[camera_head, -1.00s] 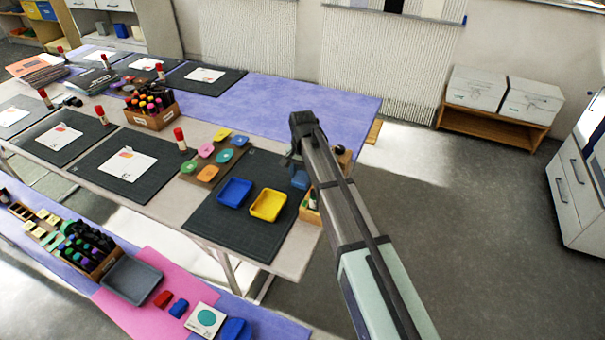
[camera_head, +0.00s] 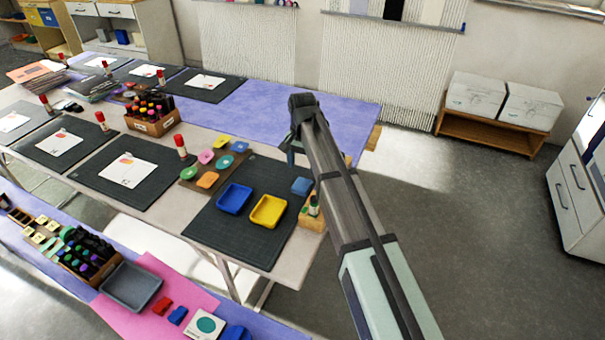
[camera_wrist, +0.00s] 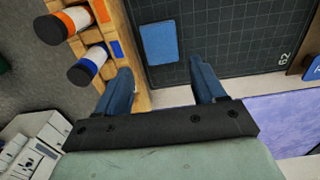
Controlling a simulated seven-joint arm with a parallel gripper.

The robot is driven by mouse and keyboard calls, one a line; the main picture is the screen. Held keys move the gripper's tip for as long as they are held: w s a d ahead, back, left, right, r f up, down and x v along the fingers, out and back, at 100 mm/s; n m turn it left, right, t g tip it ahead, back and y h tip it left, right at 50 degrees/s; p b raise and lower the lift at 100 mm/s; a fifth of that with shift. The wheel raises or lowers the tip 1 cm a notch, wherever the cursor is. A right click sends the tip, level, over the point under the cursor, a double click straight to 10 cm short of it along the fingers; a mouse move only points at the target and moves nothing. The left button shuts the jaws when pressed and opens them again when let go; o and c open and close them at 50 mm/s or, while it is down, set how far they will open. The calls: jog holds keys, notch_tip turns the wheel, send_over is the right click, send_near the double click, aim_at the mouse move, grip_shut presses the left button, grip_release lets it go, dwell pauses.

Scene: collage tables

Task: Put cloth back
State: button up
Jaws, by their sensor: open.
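A small blue folded cloth (camera_head: 302,186) lies flat on the dark cutting mat (camera_head: 228,245), near the mat's right edge. In the wrist view the cloth (camera_wrist: 158,42) is a blue square just beyond my fingertips and roughly between their lines. My gripper (camera_wrist: 162,76) is open and empty, with its two blue fingers apart. In the head view my gripper (camera_head: 291,150) hangs from the arm's end behind the cloth, partly hidden by the arm. The fingers appear apart from the cloth.
A wooden holder (camera_head: 311,224) with bottles stands right of the cloth; its orange and blue-banded bottles (camera_wrist: 85,68) are close to my left finger. A blue tray (camera_head: 235,198) and a yellow tray (camera_head: 268,211) sit left. The purple table covering (camera_head: 340,110) is clear.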

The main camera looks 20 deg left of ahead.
jog(key=shift+r, duration=2.25)
